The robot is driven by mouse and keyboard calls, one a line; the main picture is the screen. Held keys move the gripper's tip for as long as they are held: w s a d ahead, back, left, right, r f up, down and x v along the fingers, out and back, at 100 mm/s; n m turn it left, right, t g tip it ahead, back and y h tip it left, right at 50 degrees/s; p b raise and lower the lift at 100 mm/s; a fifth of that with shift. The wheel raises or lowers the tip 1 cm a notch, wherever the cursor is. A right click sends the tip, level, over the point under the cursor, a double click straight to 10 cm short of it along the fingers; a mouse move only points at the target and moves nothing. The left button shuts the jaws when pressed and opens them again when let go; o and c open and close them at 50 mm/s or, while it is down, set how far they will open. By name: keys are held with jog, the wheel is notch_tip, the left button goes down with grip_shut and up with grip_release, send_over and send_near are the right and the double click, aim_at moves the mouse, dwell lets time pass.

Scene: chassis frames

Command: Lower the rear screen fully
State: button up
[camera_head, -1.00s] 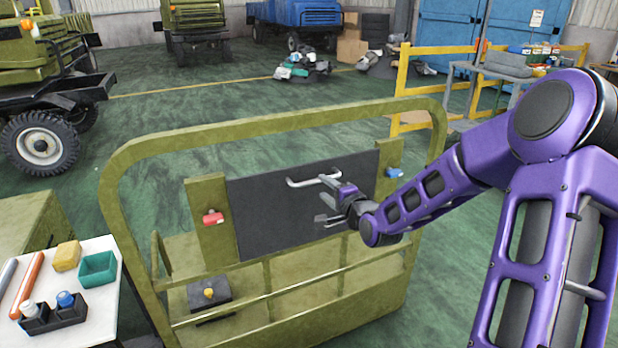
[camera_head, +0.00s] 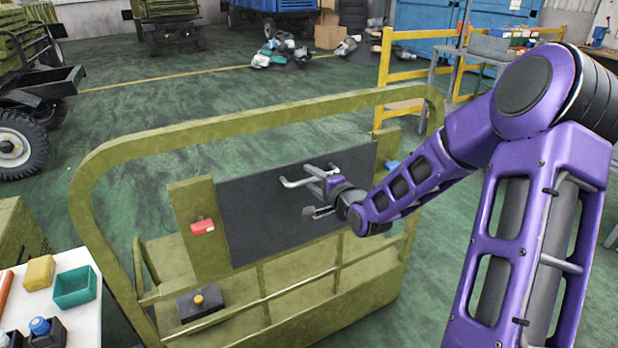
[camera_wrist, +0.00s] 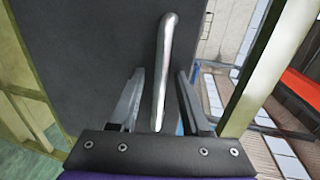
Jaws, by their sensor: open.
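The rear screen (camera_head: 262,222) is a dark grey panel standing between two olive posts in the frame. A pale metal bar handle (camera_head: 296,181) is fixed near its top; it also shows in the wrist view (camera_wrist: 163,70). My gripper (camera_head: 318,190) is open at the screen's front, beside the right part of the handle. In the wrist view its two fingers (camera_wrist: 157,95) lie on either side of the handle's near end. I cannot tell whether a finger touches it. A red latch (camera_head: 202,226) is on the left post, and a blue one (camera_head: 392,165) on the right post.
An olive tubular rail (camera_head: 250,118) arches over the screen, and lower rails cross in front. A black box with a yellow knob (camera_head: 199,301) sits at the lower left. A white table (camera_head: 84,321) holds a green bin (camera_head: 76,287) and a yellow block (camera_head: 39,272).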

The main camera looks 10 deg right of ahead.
jog(key=shift+c, duration=0.2)
grip_shut()
dwell(1.3)
